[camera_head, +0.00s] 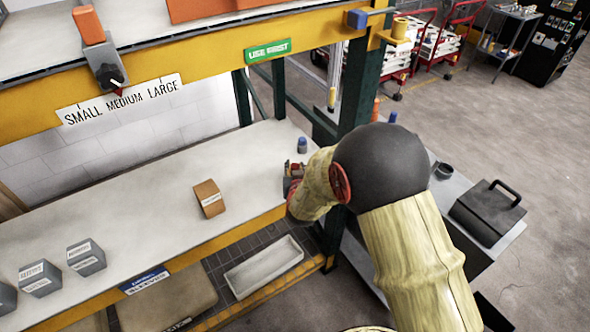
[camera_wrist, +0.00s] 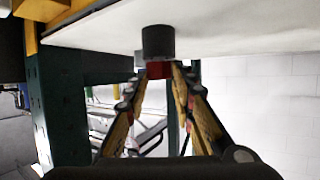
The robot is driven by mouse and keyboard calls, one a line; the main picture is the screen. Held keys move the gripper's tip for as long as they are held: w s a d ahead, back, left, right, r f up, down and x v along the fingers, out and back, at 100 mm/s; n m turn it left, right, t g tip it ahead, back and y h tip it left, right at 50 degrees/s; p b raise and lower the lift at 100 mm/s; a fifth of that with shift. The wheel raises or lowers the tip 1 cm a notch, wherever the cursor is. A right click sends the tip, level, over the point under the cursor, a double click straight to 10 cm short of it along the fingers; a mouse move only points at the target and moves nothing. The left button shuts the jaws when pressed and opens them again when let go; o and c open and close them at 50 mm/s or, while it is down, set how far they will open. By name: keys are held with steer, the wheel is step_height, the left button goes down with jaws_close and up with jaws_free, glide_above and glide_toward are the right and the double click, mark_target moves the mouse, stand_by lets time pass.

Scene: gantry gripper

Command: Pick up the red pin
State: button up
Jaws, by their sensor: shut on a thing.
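The red pin (camera_wrist: 158,70) shows in the wrist view as a red part joined to a dark cylindrical base (camera_wrist: 158,42). My gripper (camera_wrist: 157,76) has its two fingers on either side of the red part, shut on it. The wrist picture looks upside down, with the white bench top above. I cannot tell whether the base touches the bench. In the head view my gripper (camera_head: 292,180) is at the right end of the white bench (camera_head: 245,165), and my arm hides most of it. Only a bit of red shows there.
A blue-topped pin (camera_head: 302,145) stands just behind my gripper. An orange-brown box (camera_head: 209,198) lies to the left, with several grey boxes (camera_head: 86,257) farther left. A dark green post (camera_head: 357,85) rises close behind my arm. A grey side table (camera_head: 485,215) stands at right.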

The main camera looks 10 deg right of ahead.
jaws_close()
